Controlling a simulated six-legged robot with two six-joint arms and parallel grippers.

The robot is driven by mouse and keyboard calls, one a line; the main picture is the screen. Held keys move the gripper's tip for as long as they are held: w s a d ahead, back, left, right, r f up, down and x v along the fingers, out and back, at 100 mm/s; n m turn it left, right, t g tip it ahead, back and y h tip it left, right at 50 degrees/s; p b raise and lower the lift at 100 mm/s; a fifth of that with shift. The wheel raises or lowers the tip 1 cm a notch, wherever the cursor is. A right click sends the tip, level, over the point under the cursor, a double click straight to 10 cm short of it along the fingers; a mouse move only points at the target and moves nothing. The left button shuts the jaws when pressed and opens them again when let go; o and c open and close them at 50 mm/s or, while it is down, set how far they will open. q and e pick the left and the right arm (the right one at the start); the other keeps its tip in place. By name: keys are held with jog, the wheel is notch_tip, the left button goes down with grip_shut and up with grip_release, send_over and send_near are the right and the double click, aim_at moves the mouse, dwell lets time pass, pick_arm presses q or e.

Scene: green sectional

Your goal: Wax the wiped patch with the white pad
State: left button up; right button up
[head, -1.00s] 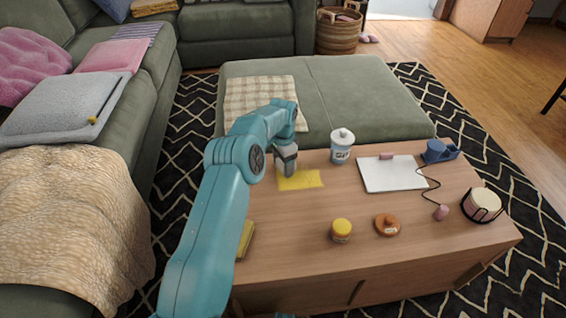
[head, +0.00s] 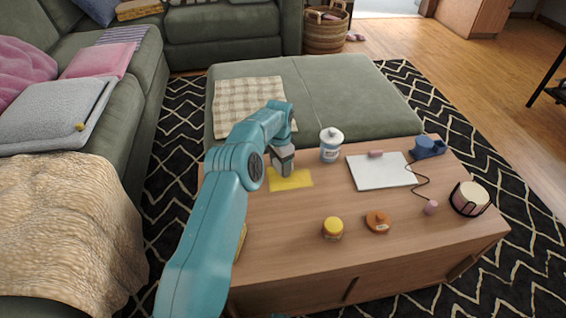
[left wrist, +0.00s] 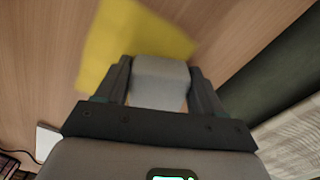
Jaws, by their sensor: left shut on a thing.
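A flat yellow patch (head: 296,180) lies on the wooden coffee table near its left far corner; it also shows in the left wrist view (left wrist: 118,42), somewhat blurred. My left gripper (head: 284,166) points down at the patch's upper left part. In the left wrist view its two fingers are shut on the pale grey-white pad (left wrist: 160,82), which lies over the near edge of the patch from that camera. Whether the pad touches the table cannot be told. My right gripper is in neither view.
On the coffee table (head: 285,255) stand a white-topped bottle (head: 331,151), a white board (head: 385,174), a blue object (head: 428,149), a candle holder (head: 469,199), a yellow-lidded jar (head: 333,229) and an orange-brown tin (head: 378,221). The green ottoman (head: 345,95) adjoins the far edge.

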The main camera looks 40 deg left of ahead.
pick_arm(q)
jog(key=shift+s+a+f+p, duration=0.1)
jog(key=shift+s+a+p, duration=0.1)
jog(key=shift+s+a, duration=0.85)
jog(key=shift+s+a+p, duration=0.2)
jog(key=shift+s+a, duration=0.55)
jog(key=shift+s, duration=0.55)
jog(key=shift+s+a+p, duration=0.3)
jog(key=shift+s+a, duration=0.85)
jog(key=shift+s, duration=0.3)
jog(key=shift+r+p, duration=1.95)
jog(key=shift+r, duration=1.2)
jog(key=shift+w, duration=0.1)
notch_tip(320, 180, up, 3)
jog(key=shift+f+p, duration=0.1)
jog(key=shift+p, duration=1)
